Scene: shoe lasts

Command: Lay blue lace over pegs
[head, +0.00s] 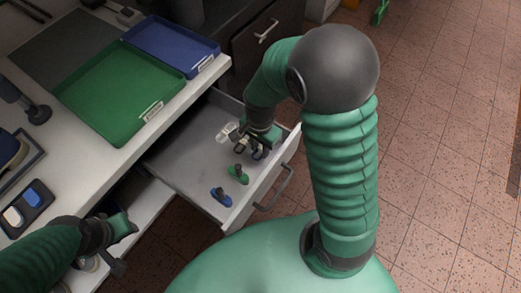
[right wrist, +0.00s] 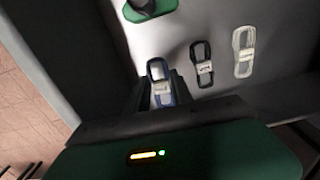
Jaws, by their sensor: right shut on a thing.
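The blue lace (right wrist: 158,72), a flat loop with a pale band, is between the fingers of my right gripper (right wrist: 160,97) in the right wrist view. My right gripper (head: 256,146) is shut on it, low inside the open drawer. In the head view the gripper partly covers it. A green piece with a dark knob (head: 238,174) and a blue piece with a dark knob (head: 221,197) stand in the drawer; I cannot tell whether these are the pegs. My left gripper (head: 122,245) is over the lower left drawer, apart from these things; its opening is unclear.
A black loop (right wrist: 202,65) and a white loop (right wrist: 244,52) lie beside the blue one. The open drawer (head: 185,165) has raised walls. On the counter are a green tray (head: 118,92), a blue tray (head: 172,47) and a dark holder (head: 27,207) with white and blue pieces.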

